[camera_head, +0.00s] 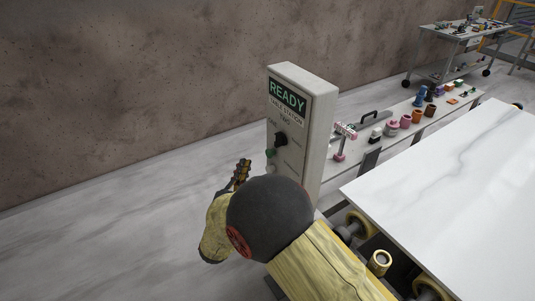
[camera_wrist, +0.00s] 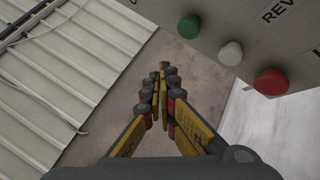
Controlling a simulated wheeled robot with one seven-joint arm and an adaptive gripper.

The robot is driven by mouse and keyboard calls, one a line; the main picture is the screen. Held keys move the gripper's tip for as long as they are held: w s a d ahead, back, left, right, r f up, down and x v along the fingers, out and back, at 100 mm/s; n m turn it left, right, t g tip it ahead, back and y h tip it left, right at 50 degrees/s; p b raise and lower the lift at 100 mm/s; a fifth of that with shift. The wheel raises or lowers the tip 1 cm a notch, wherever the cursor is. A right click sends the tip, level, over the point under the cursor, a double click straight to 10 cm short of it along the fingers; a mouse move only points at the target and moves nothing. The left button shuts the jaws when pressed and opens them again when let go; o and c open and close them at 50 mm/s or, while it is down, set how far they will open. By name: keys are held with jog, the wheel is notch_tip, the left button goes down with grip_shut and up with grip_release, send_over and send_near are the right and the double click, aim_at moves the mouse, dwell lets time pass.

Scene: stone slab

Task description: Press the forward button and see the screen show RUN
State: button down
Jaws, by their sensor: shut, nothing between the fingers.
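The control box (camera_head: 318,140) stands upright in the middle of the head view. Its screen (camera_head: 287,96) reads READY in green. Below are a black selector knob (camera_head: 281,139) and a green button (camera_head: 271,154). In the wrist view the panel (camera_wrist: 228,15) shows the green button (camera_wrist: 189,27), a white button (camera_wrist: 231,53) and a red button (camera_wrist: 271,82). I cannot read which is the forward button. My gripper (camera_wrist: 163,70) is shut and empty, apart from the buttons; in the head view it (camera_head: 243,165) is left of the box's face. My arm hides the lower panel.
A white stone slab (camera_head: 440,190) lies on rollers at the right. Behind it a low bench (camera_head: 358,152) holds cups and tools. A cart (camera_head: 450,33) stands at the far right. Floor left of the box is clear up to the brown wall (camera_head: 130,80).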

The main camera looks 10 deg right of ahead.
jog(key=shift+w+d, duration=0.3)
jog(key=shift+d, duration=0.45)
jog(key=shift+w+d, duration=0.35)
jog(key=shift+d, duration=0.4)
jog(key=shift+w+d, duration=0.3)
jog(key=shift+d, duration=0.45)
jog(key=shift+d, duration=0.1)
jog(key=shift+w+d, duration=0.2)
jog(key=shift+d, duration=0.15)
jog(key=shift+w+d+b, duration=0.2)
jog(key=shift+d+b, duration=0.15)
jog(key=shift+d, duration=0.15)
dwell(0.5)
jog(key=shift+a, duration=0.15)
jog(key=shift+s+a, duration=0.4)
jog(key=shift+a, duration=0.35)
jog(key=shift+s+a+b, duration=0.2)
jog(key=shift+s+a, duration=0.1)
jog(key=shift+a, duration=0.45)
jog(key=shift+s+a+b, duration=0.15)
jog(key=shift+s+a, duration=0.2)
jog(key=shift+a, duration=0.45)
jog(key=shift+s+a+b, duration=0.2)
jog(key=shift+s+a, duration=0.1)
jog(key=shift+a, duration=0.45)
